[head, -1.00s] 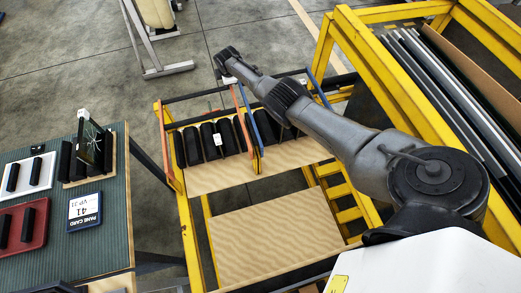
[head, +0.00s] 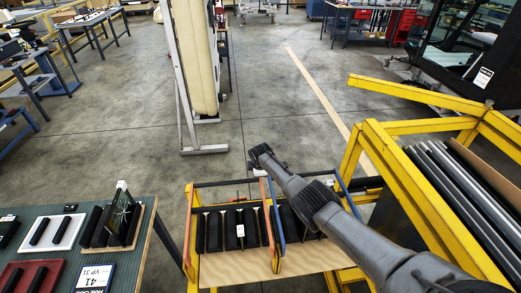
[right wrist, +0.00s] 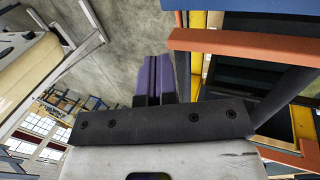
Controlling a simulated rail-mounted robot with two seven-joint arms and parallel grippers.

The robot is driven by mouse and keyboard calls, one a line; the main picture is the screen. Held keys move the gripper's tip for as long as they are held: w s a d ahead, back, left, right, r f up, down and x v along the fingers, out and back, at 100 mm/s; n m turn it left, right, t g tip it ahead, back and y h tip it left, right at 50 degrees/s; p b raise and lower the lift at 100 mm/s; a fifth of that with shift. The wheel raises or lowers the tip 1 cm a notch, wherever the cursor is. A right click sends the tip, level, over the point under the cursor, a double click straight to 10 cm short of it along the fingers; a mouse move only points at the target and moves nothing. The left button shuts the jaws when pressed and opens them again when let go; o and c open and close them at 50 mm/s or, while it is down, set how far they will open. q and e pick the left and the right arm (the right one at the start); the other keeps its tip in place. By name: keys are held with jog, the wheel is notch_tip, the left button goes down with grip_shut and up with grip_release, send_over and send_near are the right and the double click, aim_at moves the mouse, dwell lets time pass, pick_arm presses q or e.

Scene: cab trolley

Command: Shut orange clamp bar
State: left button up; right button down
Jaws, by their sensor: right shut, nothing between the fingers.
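The yellow trolley rack carries an orange bar (head: 189,228) at its left end. A second orange bar (head: 269,225) lies beside a blue bar (head: 276,212) in the middle. I cannot tell which orange bar is the clamp bar. My right gripper (head: 259,152) is just beyond the rack's far edge, near the far ends of the middle bars. In the right wrist view its purple fingers (right wrist: 153,80) are shut and empty. An orange bar (right wrist: 240,40) runs to their right, apart from them, with a blue bar (right wrist: 245,5) above it. My left gripper is out of view.
Black padded slots (head: 215,232) fill the rack. A green-topped table (head: 140,222) with trays stands left. A metal stand with a cream panel (head: 196,60) stands beyond the rack. Yellow framing with grey sheets (head: 460,185) stands right.

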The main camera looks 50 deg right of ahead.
notch_tip(320, 180, up, 12)
jog(key=p, duration=0.3)
jog(key=shift+d+r, duration=0.25)
jog(key=shift+m, duration=0.3)
